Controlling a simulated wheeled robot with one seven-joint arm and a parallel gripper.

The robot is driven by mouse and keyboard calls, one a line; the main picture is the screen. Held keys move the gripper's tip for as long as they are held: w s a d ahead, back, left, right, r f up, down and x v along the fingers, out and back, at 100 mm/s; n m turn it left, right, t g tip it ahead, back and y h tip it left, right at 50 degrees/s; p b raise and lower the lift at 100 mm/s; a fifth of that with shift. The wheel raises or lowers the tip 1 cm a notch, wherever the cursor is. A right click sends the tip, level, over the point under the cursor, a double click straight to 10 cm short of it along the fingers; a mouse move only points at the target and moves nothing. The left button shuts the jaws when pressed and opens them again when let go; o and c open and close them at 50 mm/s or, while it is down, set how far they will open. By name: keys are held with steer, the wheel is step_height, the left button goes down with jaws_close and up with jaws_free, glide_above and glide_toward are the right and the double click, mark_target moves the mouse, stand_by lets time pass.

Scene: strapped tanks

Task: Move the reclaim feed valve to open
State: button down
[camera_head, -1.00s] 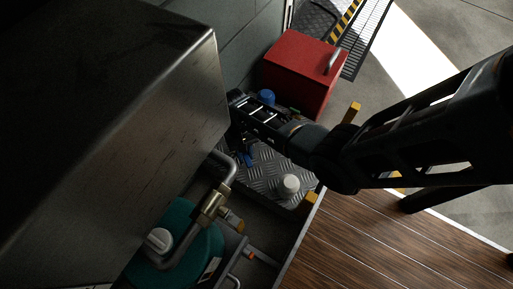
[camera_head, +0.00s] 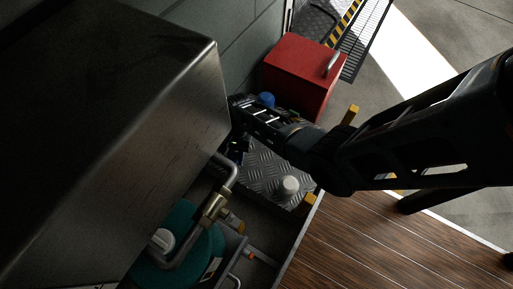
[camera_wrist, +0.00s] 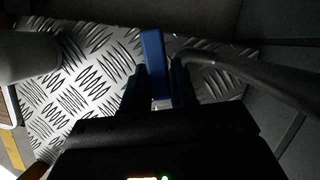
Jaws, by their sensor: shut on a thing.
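A blue lever handle (camera_wrist: 154,62) stands between the two fingers of my gripper (camera_wrist: 159,88) in the wrist view, and the fingers are shut on it. No label shows, so I cannot tell from the pictures whether it is the reclaim feed valve. In the head view, my gripper (camera_head: 236,150) is low beside the corner of the big metal tank, above the diamond-plate surface. The lever is mostly hidden there by the gripper and the shadow.
The metal tank (camera_head: 150,120) stands close on the left. A pipe with a brass valve (camera_head: 213,208) runs above a teal tank (camera_head: 190,262). A white cap (camera_head: 289,186) stands on the diamond plate (camera_head: 262,172). A red box (camera_head: 298,72) is behind. A dark hose (camera_wrist: 245,73) passes right of the fingers.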

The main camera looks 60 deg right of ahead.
steer(key=shift+w+m, duration=0.2)
steer(key=shift+m, duration=0.1)
steer(key=w+m+t, duration=0.1)
steer(key=m, duration=0.1)
steer(key=shift+w+m+p, duration=0.15)
steer(key=shift+m+p, duration=0.15)
steer(key=shift+p, duration=0.05)
steer(key=c, duration=0.9)
jaws_free()
steer(key=shift+r, duration=0.1)
steer(key=p+v, duration=0.7)
steer(key=shift+d+r, duration=0.15)
steer(key=shift+r, duration=0.2)
steer(key=shift+o, duration=0.3)
steer(key=o, duration=0.5)
